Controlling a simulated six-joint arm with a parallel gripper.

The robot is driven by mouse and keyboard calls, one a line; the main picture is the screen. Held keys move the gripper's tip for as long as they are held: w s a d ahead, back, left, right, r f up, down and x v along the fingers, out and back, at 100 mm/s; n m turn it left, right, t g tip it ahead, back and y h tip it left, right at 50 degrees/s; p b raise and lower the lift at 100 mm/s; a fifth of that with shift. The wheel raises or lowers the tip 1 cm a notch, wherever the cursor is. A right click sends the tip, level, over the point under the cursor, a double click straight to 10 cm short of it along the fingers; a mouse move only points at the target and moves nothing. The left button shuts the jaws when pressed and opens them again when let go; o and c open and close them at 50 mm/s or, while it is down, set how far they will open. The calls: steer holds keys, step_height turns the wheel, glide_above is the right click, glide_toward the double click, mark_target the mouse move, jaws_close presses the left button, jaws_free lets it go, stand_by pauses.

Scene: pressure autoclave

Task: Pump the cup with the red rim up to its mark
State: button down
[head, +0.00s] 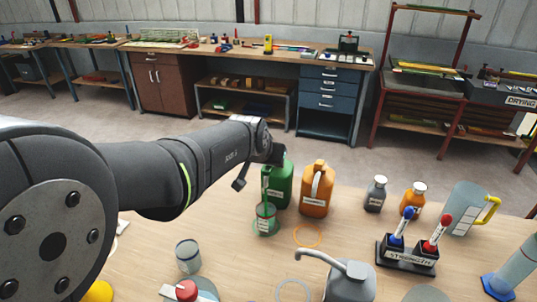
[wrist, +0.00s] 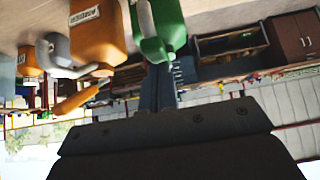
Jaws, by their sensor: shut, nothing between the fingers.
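A clear cup with a red rim (head: 265,221) stands on the bench in front of the green jug (head: 281,187), with a label on its side. Its fill level and mark are too small to tell. A grey pump bottle (head: 347,282) with a bent spout stands at the front middle, its spout pointing left. My gripper (head: 274,157) is shut and empty, high beside the green jug and above and behind the cup. The dark gripper body fills the lower wrist view, where the green jug (wrist: 157,28) also shows.
An orange jug (head: 316,190) stands right of the green one. An orange ring (head: 308,236) and a pale ring (head: 293,290) lie on the bench. A second cup (head: 188,258) is at front left. A black holder (head: 407,254) with blue and red handles and a pitcher (head: 466,208) are right.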

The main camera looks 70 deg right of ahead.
steer(key=shift+a+f+h, duration=0.35)
steer(key=shift+f+h, duration=0.05)
steer(key=shift+h, duration=0.5)
steer(key=shift+r, duration=0.1)
steer(key=shift+r, duration=1)
step_height(320, 180, up, 4)
steer(key=shift+a+r, duration=0.1)
steer(key=v, duration=0.9)
steer(key=shift+d+r, duration=0.3)
steer(key=shift+r, duration=0.1)
